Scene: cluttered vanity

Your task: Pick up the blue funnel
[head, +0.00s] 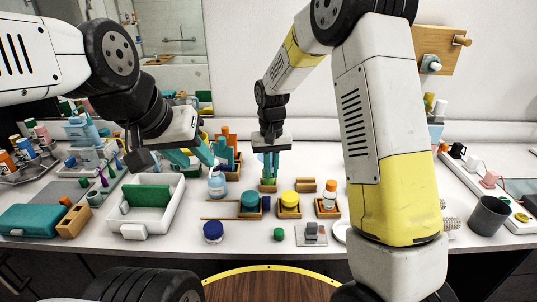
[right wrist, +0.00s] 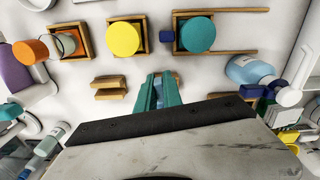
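My right gripper (head: 270,168) points straight down at the middle of the vanity, with its fingertips low over a small wooden holder (head: 268,186). A light blue piece, which looks like the blue funnel (head: 260,158), shows beside and behind its teal fingers. In the right wrist view, pale blue shows between the fingers of the right gripper (right wrist: 159,90). The fingers hide most of it, and I cannot tell whether they press on it. My left gripper (head: 200,158) is tilted over the left side, fingers apart and empty, near a pale blue bottle (head: 217,185).
In front are a teal-lidded jar (head: 250,201), a yellow-lidded jar (head: 289,201) and an orange-capped bottle (head: 329,197) in wooden trays. A white bin (head: 150,215) stands left. A blue-lidded jar (head: 213,231) and a grey cup (head: 489,215) stand near the front edge.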

